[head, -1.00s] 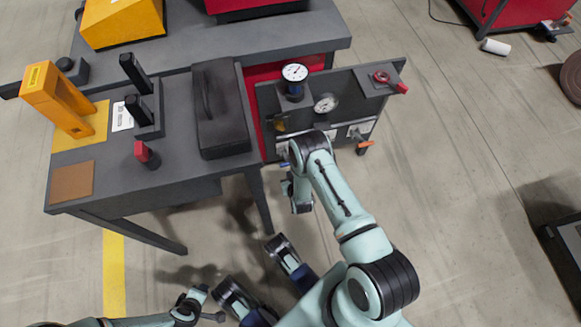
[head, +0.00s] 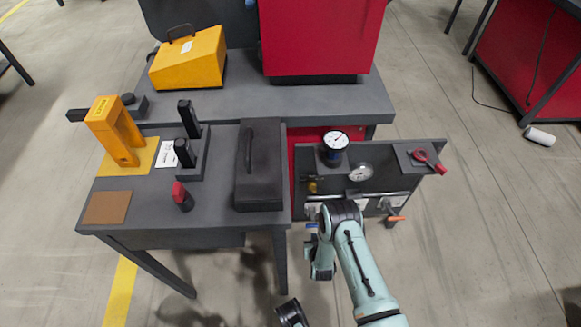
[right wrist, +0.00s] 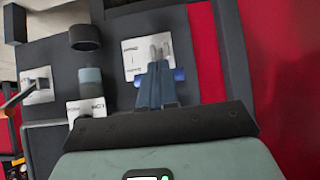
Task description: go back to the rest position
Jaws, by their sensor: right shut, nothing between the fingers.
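My right gripper (head: 311,242) is in front of the grey gauge panel, low at its left side, partly hidden by my own arm. In the right wrist view its two fingers (right wrist: 156,72) are together with nothing between them. They point at a white label plate (right wrist: 147,52) on a dark surface. A blue part (right wrist: 179,74) shows just behind the fingers; I cannot tell whether they touch it.
The gauge panel (head: 285,180) carries two dials, a red handle (head: 428,160) and an orange lever (head: 396,218). Left of it is the dark workbench (head: 222,190) with a black case (head: 259,165) and an orange frame (head: 112,130). Open floor lies to the right.

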